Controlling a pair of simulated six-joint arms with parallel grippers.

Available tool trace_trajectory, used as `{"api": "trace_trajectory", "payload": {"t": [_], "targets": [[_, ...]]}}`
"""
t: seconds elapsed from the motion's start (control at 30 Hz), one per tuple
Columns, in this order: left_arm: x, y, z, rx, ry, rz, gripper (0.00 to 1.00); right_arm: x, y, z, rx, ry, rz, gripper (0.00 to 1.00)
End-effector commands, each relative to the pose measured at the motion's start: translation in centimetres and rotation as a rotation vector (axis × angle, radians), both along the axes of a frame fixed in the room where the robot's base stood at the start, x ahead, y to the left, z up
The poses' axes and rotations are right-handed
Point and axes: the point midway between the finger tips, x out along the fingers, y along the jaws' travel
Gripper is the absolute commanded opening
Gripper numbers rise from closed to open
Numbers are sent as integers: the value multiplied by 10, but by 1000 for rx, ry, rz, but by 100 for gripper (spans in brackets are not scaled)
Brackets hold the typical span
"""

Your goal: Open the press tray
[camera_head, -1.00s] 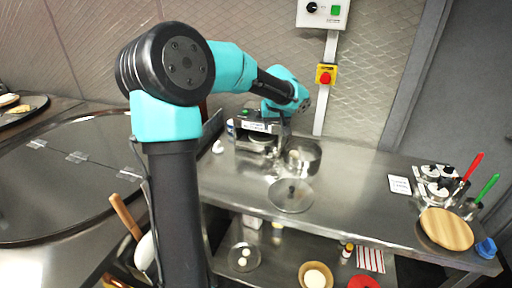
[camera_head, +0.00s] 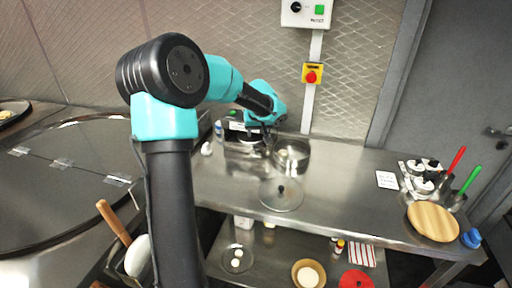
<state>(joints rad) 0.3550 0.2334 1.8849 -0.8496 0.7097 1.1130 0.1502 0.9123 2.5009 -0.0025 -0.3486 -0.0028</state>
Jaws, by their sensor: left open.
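The press (camera_head: 236,140), a dark and metal machine, stands at the back of the steel counter, partly hidden behind my left arm. Its tray is hard to make out; a metal edge shows low on the press. My left gripper (camera_head: 268,133) is open, small and dark, just at the right front of the press, under the teal wrist. Whether its fingers touch the press cannot be told. My right gripper is not in view.
A steel bowl (camera_head: 292,154) stands close right of the press, and a round clear lid (camera_head: 281,194) lies in front. A wooden board (camera_head: 433,221) and several jars are at the right. The counter's middle right is clear.

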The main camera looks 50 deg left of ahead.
Motion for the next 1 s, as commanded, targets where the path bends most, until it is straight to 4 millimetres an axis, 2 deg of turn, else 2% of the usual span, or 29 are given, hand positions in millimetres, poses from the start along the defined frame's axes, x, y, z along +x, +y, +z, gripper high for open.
{"api": "trace_trajectory", "payload": {"t": [0.3, 0.6, 0.77, 1.0], "targets": [[12, 17, -52, -2, 3, 0, 52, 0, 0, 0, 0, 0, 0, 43], [22, 31, -92, -1, 2, -1, 52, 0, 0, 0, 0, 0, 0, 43], [25, 33, -100, -1, 1, 0, 52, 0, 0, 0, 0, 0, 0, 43], [25, 33, -101, -1, -1, 0, 52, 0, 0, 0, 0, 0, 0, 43]]}}
